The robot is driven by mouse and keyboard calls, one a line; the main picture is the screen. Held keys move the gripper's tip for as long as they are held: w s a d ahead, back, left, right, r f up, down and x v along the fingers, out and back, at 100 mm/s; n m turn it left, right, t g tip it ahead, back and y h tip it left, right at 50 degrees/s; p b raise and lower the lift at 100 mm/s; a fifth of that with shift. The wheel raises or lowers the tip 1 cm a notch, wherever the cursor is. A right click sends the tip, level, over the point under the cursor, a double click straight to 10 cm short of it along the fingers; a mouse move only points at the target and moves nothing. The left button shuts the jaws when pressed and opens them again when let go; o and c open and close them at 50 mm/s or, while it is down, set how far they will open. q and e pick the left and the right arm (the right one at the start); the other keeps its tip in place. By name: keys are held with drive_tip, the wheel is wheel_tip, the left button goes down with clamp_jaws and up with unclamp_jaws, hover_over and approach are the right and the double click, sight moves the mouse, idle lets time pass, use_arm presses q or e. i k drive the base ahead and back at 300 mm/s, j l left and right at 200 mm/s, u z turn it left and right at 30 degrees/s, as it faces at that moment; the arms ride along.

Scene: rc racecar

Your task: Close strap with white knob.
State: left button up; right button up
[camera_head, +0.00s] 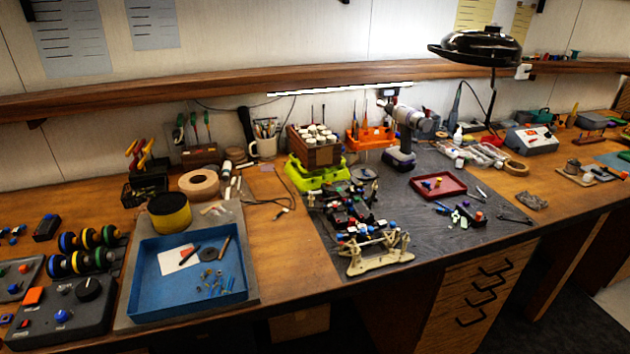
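The RC racecar (360,212) stands on the dark grey mat near the front edge of the workbench. It has a black chassis with small blue, red and white parts. Its near end carries a cream-coloured frame (378,254). Small white spots show near that end, but they are too small to tell which is the white knob. The strap cannot be made out, nor whether it is open or closed. Neither of my grippers is in view.
A blue tray (148,307) with small parts lies left of the car, and a red tray (452,193) lies right of it. A cordless drill (408,122) and a green holder (318,176) stand behind. The mat right of the car is partly clear.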

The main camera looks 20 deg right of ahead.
sight(373, 199)
drive_tip(key=l+u, duration=0.1)
drive_tip(key=l, duration=0.4)
drive_tip(key=l+u, duration=0.15)
drive_tip(key=l, duration=0.4)
drive_tip(key=k+l+u, duration=0.1)
drive_tip(key=l, duration=0.4)
drive_tip(key=l+u, duration=0.1)
drive_tip(key=l, duration=0.4)
drive_tip(key=k+l+u, duration=0.1)
drive_tip(key=l, duration=0.4)
drive_tip(key=k+l+u, duration=0.15)
drive_tip(key=l, duration=0.35)
drive_tip(key=k+l+u, duration=0.1)
drive_tip(key=l, duration=0.4)
drive_tip(key=k+l+u, duration=0.1)
drive_tip(key=l, duration=0.35)
drive_tip(key=k, duration=0.1)
